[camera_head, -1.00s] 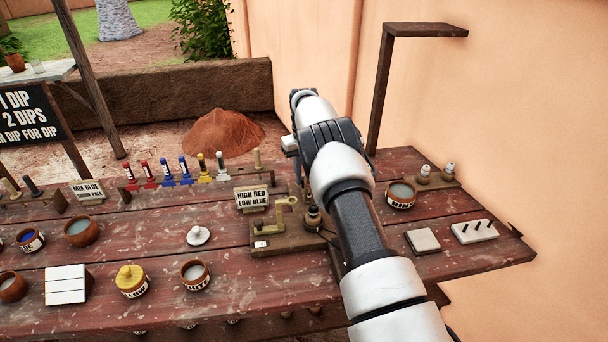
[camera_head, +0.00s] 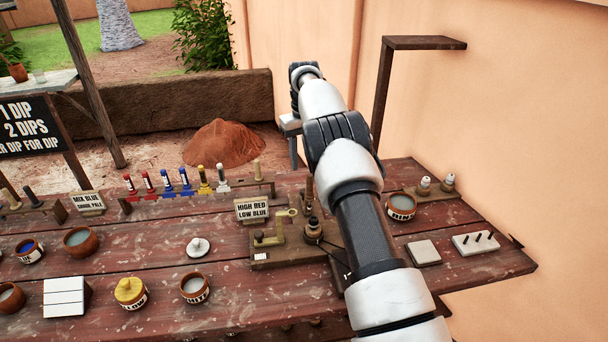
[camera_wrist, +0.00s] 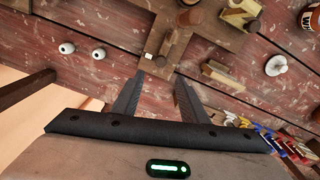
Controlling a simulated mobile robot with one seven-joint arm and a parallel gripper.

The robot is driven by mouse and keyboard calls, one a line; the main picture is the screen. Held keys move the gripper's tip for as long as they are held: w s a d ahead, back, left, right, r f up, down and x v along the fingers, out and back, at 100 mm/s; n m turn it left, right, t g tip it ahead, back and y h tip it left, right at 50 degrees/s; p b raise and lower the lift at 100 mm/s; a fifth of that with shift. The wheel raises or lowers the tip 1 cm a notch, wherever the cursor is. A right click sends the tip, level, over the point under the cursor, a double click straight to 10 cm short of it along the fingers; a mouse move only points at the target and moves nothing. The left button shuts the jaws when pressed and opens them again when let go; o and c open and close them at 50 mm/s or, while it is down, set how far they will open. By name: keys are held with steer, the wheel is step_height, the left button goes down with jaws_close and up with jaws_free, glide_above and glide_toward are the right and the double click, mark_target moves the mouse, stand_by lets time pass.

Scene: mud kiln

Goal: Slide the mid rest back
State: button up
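A wooden fixture (camera_head: 290,260) stands on the red bench, with brass-coloured pieces (camera_head: 268,241), a dark knob (camera_head: 313,230) and an upright wooden post (camera_head: 309,190). I cannot tell which of its parts is the mid rest. The fixture also shows in the wrist view (camera_wrist: 182,32), at the top, beyond my fingers. My gripper (camera_wrist: 160,77) is open there, its two dark fingers apart and nothing seen clamped between them. In the head view my gripper points down behind the fixture, near the bench's far edge, and is partly hidden by my arm.
A dark post with a shelf (camera_head: 382,95) rises behind.

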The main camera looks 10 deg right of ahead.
step_height(320, 180, up, 7)
steer(key=p, duration=0.2)
steer(key=s+d+r+m+t, duration=0.15)
steer(key=s+r, duration=0.25)
steer(key=r, duration=0.9)
steer(key=s+r+t+p, duration=0.2)
steer(key=s+r, duration=0.9)
steer(key=s, duration=0.3)
steer(key=s+a+m+t, duration=0.1)
steer(key=s, duration=1.5)
steer(key=s+f+t+p, duration=0.1)
steer(key=s+f, duration=0.5)
steer(key=s, duration=0.4)
steer(key=shift+s+a, duration=0.35)
